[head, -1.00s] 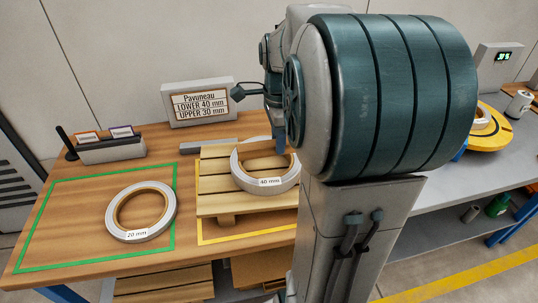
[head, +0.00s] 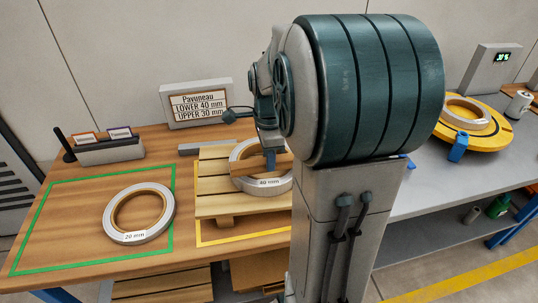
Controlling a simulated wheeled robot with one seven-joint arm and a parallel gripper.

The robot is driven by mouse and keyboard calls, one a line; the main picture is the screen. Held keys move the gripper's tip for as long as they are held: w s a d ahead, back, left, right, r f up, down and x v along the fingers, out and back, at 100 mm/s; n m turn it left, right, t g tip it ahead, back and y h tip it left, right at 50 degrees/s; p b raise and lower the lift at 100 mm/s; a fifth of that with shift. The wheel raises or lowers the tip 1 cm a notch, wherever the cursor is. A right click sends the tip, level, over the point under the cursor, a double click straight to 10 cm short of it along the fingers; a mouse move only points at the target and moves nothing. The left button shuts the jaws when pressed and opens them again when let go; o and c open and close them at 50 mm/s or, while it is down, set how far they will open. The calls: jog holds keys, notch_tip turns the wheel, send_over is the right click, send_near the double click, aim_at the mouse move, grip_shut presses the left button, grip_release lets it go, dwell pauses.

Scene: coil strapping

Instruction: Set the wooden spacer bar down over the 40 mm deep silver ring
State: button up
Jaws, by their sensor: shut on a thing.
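The silver ring labelled 40 mm (head: 282,185) lies on the slatted wooden pallet (head: 216,207), inside the yellow outline. The wooden spacer bar (head: 248,170) shows as a brown strip across the ring's opening. My gripper (head: 270,166), with blue fingers, is shut on the bar and points down over the ring. My arm hides the right part of the pallet and some of the bar. I cannot tell whether the bar touches the ring.
A ring labelled 20 mm (head: 138,213) lies inside the green outline on the table. A sign (head: 198,104) and a card holder (head: 110,151) stand behind. At right, a yellow turntable (head: 490,138) carries another ring (head: 483,117). Bare tabletop surrounds the 20 mm ring.

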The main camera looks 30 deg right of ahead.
jog(key=shift+f, duration=0.35)
jog(key=o, duration=1)
jog(key=shift+o, duration=0.2)
jog(key=shift+r, duration=0.1)
notch_tip(320, 180, up, 12)
jog(key=p, duration=0.2)
jog(key=s+a+f+n+t, duration=0.1)
jog(key=s+a+f+n, duration=0.3)
jog(key=n, duration=0.6)
jog(key=s+a+f+n+t, duration=0.1)
jog(key=s+a+f+n, duration=0.3)
jog(key=s+a+n, duration=0.4)
jog(key=shift+a+f+n, duration=0.15)
jog(key=shift+a+n, duration=0.05)
jog(key=shift+n, duration=1.5)
jog(key=shift+s, duration=0.1)
